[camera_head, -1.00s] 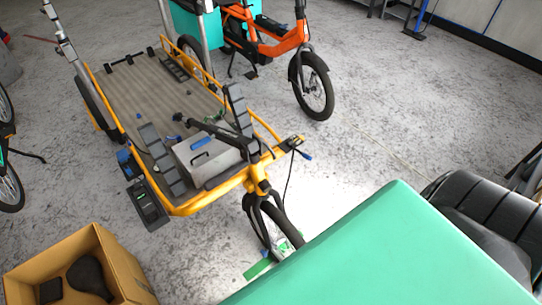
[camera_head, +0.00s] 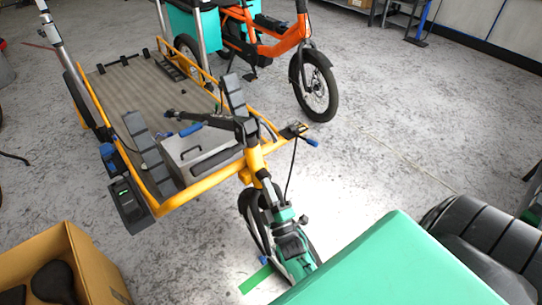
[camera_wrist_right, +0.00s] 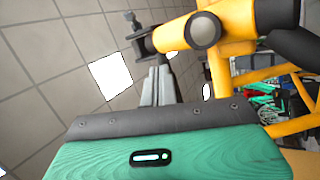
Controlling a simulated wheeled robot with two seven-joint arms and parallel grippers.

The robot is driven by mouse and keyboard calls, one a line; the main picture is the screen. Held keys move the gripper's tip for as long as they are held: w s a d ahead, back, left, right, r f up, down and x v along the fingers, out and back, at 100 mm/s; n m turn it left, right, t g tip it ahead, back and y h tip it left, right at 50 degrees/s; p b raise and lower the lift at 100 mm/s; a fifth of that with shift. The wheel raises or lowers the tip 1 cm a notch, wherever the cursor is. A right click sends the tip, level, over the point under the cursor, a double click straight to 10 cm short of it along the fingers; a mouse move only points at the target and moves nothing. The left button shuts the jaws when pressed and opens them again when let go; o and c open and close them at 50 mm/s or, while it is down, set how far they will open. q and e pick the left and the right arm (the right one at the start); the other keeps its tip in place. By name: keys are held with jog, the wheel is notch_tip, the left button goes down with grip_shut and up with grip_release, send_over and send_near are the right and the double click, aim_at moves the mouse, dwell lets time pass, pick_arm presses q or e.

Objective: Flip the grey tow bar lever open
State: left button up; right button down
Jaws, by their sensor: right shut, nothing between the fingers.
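The yellow cargo bike (camera_head: 215,180) stands left of centre, its front wheel towards me. My right gripper (camera_head: 264,184) is at its front fork, below the yellow head tube. In the right wrist view, the closed grey fingers (camera_wrist_right: 157,84) hold nothing and point up at a yellow frame joint. A small dark grey lever-like part (camera_wrist_right: 133,24) sticks out from this joint, just above and left of the fingertips. I cannot tell for certain that it is the tow bar lever, or whether the fingers touch it. My left gripper is not in view.
A cardboard box (camera_head: 95,262) stands at the lower left. An orange bike (camera_head: 275,45) with teal boxes stands behind. A grey case (camera_head: 203,150) lies on the yellow bike's deck. The concrete floor right of the bike is clear. A dark cable hangs beside the fork.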

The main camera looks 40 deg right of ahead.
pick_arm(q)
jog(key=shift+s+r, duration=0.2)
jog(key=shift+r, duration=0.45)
pick_arm(e)
jog(key=shift+s+d+r+n+t+h, duration=0.15)
jog(key=shift+s+r+n+t+h, duration=0.1)
jog(key=shift+r+t, duration=0.15)
jog(key=shift+s+d+r+n+t+h, duration=0.15)
jog(key=shift+r+n+t+h, duration=0.1)
jog(key=shift+r+t, duration=0.1)
jog(key=shift+w, duration=0.1)
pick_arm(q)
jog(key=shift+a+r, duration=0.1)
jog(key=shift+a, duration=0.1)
pick_arm(e)
jog(key=w+d+r, duration=0.5)
jog(key=w, duration=0.3)
jog(key=shift+d+r, duration=0.35)
jog(key=shift+d, duration=0.05)
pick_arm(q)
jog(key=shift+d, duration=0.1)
pick_arm(e)
jog(key=shift+d+n+y, duration=0.15)
jog(key=shift+n+y, duration=0.15)
jog(key=shift+y, duration=0.1)
